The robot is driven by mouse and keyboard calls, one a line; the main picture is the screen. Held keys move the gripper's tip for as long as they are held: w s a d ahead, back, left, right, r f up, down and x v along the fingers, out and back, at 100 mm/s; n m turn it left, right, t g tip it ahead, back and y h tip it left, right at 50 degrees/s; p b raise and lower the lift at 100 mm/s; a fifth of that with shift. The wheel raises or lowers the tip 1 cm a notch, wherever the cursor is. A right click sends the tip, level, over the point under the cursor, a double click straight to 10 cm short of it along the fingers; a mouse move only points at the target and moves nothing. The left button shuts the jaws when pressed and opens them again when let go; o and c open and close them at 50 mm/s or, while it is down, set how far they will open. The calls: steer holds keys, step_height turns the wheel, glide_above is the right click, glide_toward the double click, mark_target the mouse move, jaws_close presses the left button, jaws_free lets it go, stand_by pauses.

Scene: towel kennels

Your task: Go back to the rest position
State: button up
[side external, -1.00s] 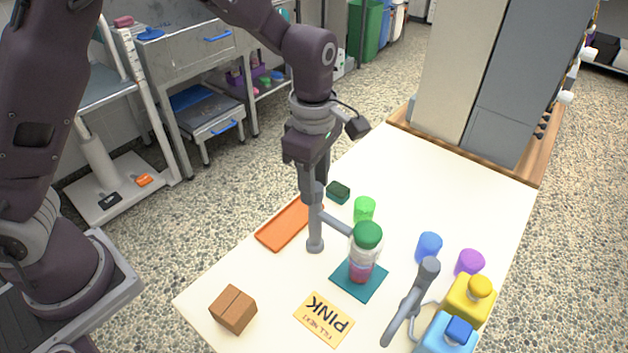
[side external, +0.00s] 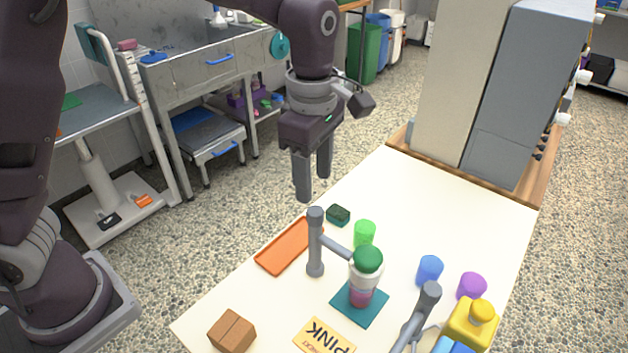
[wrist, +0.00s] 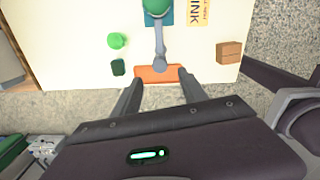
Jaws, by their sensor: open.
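My gripper (side external: 314,190) is open and empty, raised above the table's left edge in the side view. In the wrist view my gripper (wrist: 158,76) has its two fingers apart with nothing between them. Below it stands a grey post with a side arm (side external: 315,243), which reaches to a bottle with a green lid (side external: 367,262). The bottle is over a teal mat (side external: 376,304). My gripper is clear of the post and touches nothing.
On the white table (side external: 420,210) are an orange tray (side external: 284,247), a dark green block (side external: 338,215), a green cup (side external: 364,234), a blue cup (side external: 429,270), a purple cup (side external: 471,286), a brown box (side external: 232,332), a PINK card (side external: 325,338) and a yellow bottle (side external: 472,322). A tall grey cabinet (side external: 515,95) stands behind.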

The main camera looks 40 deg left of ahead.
steer(key=s+a+r+m+t+h, duration=0.25)
steer(key=s+a+r+m, duration=0.45)
steer(key=s+r+m, duration=0.4)
steer(key=s+a+f+m+t+y, duration=0.2)
steer(key=s+a+m+t, duration=0.1)
steer(key=s+m, duration=0.6)
steer(key=s, duration=0.2)
steer(key=shift+s+a, duration=0.35)
